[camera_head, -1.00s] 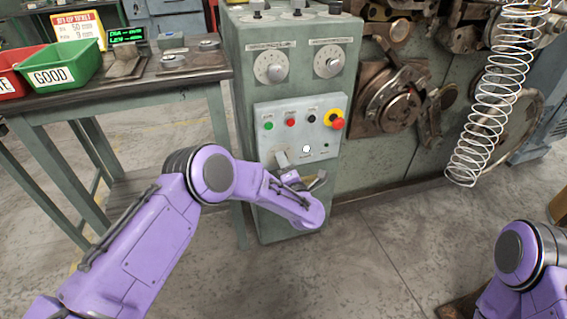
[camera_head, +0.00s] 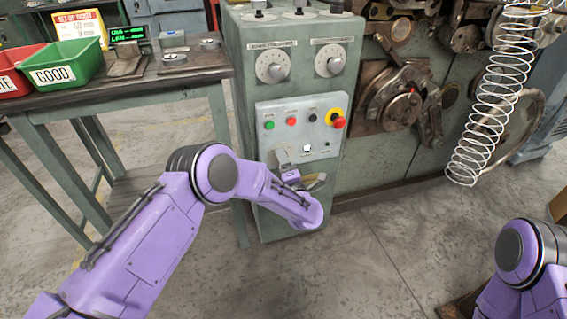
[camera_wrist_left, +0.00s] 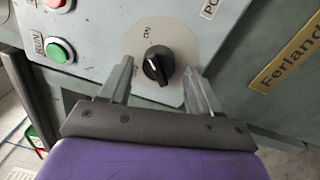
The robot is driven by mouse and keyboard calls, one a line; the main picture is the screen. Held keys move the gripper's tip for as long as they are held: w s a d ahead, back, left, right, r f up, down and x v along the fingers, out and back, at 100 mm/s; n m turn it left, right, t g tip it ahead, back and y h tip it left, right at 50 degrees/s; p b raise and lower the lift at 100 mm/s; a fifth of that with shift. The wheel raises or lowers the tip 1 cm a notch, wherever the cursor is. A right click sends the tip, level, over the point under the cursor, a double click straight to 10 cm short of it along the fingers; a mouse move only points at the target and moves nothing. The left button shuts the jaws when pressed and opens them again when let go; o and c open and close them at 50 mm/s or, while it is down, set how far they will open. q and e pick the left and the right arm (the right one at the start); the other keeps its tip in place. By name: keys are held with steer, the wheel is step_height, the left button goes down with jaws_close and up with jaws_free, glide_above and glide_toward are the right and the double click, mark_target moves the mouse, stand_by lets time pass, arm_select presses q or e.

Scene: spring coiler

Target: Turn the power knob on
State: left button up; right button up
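The power knob (camera_wrist_left: 158,66) is black with a pale mark and sits on a round beige plate marked ON in the left wrist view. My left gripper (camera_wrist_left: 160,70) is open, with one grey finger on each side of the knob. Whether either finger touches it I cannot tell. In the head view my left gripper (camera_head: 292,166) is at the lower part of the grey control panel (camera_head: 270,105), and I cannot make out the knob there. My right gripper is out of view; only part of my right arm shows.
Green and red buttons and a red emergency stop (camera_head: 338,123) sit above my left gripper. In the left wrist view the green RUN button (camera_wrist_left: 59,50) is left of the knob. A bench with bins (camera_head: 70,65) stands left, a coil spring (camera_head: 490,100) hangs right.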

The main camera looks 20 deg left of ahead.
arm_select(q)
steer(key=shift+d+r, duration=0.1)
steer(key=shift+d, duration=0.05)
steer(key=p+v, duration=0.1)
steer(key=v, duration=0.9)
steer(key=shift+s, duration=0.2)
steer(key=shift+d, duration=0.1)
